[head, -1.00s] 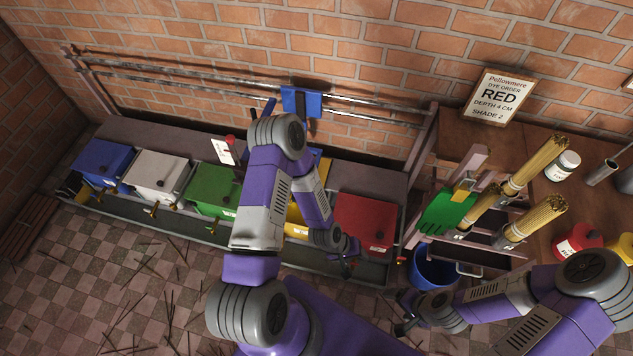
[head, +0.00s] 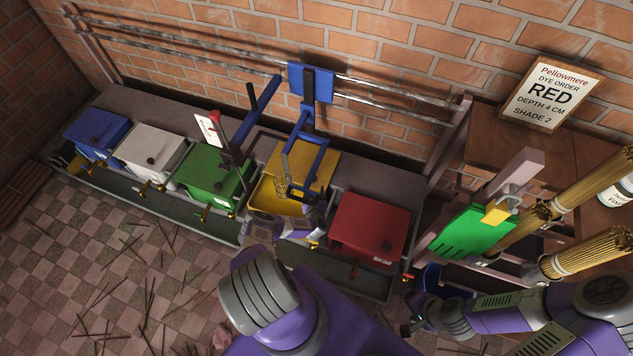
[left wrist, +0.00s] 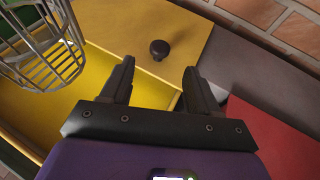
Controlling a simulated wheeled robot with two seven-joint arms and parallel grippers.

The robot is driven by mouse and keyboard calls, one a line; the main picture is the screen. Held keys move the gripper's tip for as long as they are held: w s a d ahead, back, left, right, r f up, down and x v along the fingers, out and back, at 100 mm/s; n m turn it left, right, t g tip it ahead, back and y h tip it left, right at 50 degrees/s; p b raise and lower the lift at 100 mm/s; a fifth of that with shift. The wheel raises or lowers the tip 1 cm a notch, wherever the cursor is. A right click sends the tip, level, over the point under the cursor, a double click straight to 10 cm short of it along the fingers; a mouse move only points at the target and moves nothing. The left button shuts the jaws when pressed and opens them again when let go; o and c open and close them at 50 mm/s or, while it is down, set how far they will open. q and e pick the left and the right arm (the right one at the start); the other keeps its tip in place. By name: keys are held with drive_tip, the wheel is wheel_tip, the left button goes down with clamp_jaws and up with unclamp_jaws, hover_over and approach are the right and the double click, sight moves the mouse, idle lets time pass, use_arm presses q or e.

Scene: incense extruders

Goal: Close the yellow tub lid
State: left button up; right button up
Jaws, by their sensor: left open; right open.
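The yellow tub (head: 262,201) stands in the row between the green and red tubs. Its yellow lid (head: 321,168) sits back toward the wall, and the front of the tub is uncovered. In the left wrist view the lid (left wrist: 150,28) has a black knob (left wrist: 159,49), and the tub's bare yellow inside (left wrist: 105,78) shows beside it. My left gripper (head: 318,203) is open and empty over the tub's right side; its two fingers (left wrist: 158,78) point toward the lid, with the knob beyond them. My right gripper (head: 407,299) is open near the blue bucket, away from the tub.
A wire basket (left wrist: 45,45) hangs from a blue frame (head: 313,143) over the yellow tub, close to my left gripper. The green tub (head: 212,172) and red tub (head: 368,225) flank it, both lidded. A rack with incense bundles (head: 590,250) stands at right.

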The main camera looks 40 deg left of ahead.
sight(314, 186)
use_arm(q)
drive_tip(key=b+x, duration=0.3)
drive_tip(key=x, duration=0.3)
drive_tip(key=shift+f, duration=0.2)
drive_tip(key=shift+w+a+b, duration=0.3)
drive_tip(key=shift+w+b, duration=0.05)
drive_tip(key=shift+b, duration=0.15)
clamp_jaws()
